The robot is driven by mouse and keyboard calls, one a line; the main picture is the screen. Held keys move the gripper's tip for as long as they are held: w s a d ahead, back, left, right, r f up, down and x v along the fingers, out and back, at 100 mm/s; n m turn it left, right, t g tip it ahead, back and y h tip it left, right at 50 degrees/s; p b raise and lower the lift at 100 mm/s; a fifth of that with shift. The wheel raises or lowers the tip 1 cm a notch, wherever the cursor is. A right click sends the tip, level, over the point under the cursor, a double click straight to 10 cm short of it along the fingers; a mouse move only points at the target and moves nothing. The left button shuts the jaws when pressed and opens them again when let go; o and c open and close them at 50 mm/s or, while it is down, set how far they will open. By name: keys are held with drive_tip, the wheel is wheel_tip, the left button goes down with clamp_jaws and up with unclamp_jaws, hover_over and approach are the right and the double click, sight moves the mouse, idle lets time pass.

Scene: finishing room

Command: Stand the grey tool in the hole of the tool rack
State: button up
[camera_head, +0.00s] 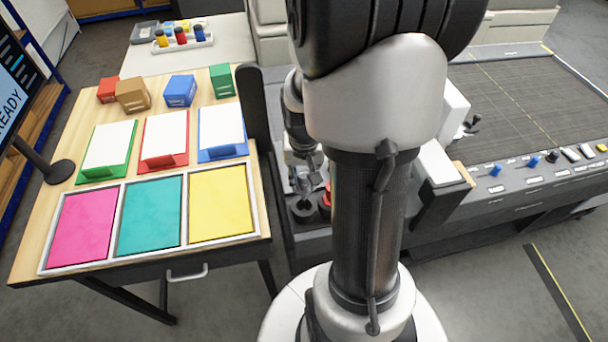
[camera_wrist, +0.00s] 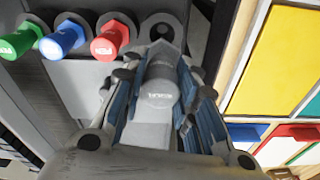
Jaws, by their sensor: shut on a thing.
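My gripper (camera_wrist: 160,98) is shut on the grey tool (camera_wrist: 158,88), which sits between the blue-padded fingers in the wrist view. The tool's far end points toward a dark ring (camera_wrist: 163,22) on the tool rack (camera_wrist: 80,76), probably the hole; I cannot tell whether the tool touches it. A red tool (camera_wrist: 110,40), a blue tool (camera_wrist: 62,40) and a green tool (camera_wrist: 20,40) stand in a row to its left. In the head view my gripper (camera_head: 306,178) is small and partly hidden by my arm, close above a dark round part (camera_head: 303,211).
A wooden table (camera_head: 262,200) lies left of the rack, with a framed tray of pink, teal and yellow panels (camera_head: 115,222). Coloured stands (camera_head: 165,162) and several small boxes (camera_head: 180,91) are behind it. A grey bench with knobs (camera_head: 495,170) is at right.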

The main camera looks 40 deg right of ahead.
sight(304, 187)
drive_tip(key=shift+f+b, duration=0.9)
drive_tip(key=shift+f, duration=0.3)
drive_tip(key=shift+f, duration=0.1)
drive_tip(key=shift+f+b, duration=0.6)
drive_tip(key=shift+f, duration=0.05)
drive_tip(key=shift+f, duration=0.2)
drive_tip(key=shift+f+b, duration=1.65)
drive_tip(key=shift+f, duration=0.1)
drive_tip(key=o, duration=1.2)
drive_tip(key=shift+c, duration=0.2)
drive_tip(key=shift+r, duration=0.15)
